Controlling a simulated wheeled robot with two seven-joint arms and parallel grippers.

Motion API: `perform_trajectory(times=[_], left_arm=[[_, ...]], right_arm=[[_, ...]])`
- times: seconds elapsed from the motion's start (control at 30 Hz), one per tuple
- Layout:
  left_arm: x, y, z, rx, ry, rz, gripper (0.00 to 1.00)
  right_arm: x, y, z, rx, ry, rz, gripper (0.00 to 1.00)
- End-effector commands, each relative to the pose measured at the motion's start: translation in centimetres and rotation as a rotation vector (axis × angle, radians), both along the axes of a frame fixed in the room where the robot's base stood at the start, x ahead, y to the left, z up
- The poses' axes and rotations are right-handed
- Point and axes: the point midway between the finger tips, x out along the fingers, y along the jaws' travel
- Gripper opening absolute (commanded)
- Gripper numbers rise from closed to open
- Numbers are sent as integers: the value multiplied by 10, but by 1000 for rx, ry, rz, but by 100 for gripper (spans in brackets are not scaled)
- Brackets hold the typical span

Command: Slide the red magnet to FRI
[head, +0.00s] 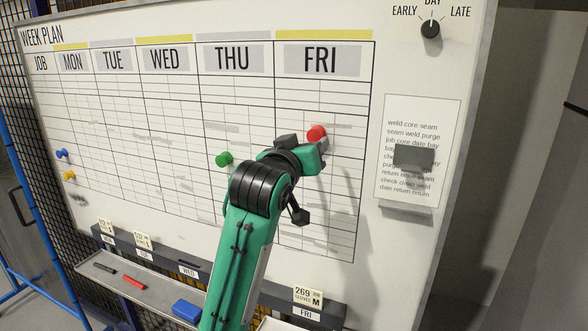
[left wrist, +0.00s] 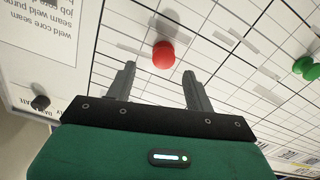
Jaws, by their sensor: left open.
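The red magnet (head: 316,133) is on the whiteboard (head: 130,205), in the FRI column (head: 320,61) of the week plan. My left gripper (head: 308,143) is at the board just below the red magnet and partly overlaps it in the head view. In the left wrist view, the gripper fingers (left wrist: 158,82) are apart with nothing between them. The red magnet (left wrist: 163,54) shows just beyond the fingertips, roughly in line with the gap. My right gripper is not in view.
A green magnet (head: 223,159) is in the THU column. Blue (head: 62,153) and yellow (head: 69,176) magnets are at the far left. A paper sheet (head: 425,120) with a grey clip and a dial (head: 430,29) are on the right. A tray (head: 150,295) with markers runs below.

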Motion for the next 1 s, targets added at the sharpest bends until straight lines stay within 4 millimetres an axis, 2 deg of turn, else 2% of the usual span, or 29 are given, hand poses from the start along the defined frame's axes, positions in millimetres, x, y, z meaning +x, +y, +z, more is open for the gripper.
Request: perform_trajectory(times=[0.03,0.2,0.4,0.57,0.87,0.97,1.0], left_arm=[[-12,3,-4,-3,-5,-1,53],[-44,13,-3,-2,-4,-1,53],[-68,20,0,-1,-3,-1,53],[-74,22,1,0,-1,-2,53],[-74,23,-1,1,3,-1,53],[-72,27,-18,8,28,6,53],[-71,31,-30,14,49,10,53]], right_arm=[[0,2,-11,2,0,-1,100],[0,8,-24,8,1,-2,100],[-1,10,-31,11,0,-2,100],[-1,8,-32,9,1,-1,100],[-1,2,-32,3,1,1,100],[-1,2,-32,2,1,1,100],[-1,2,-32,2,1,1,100]])
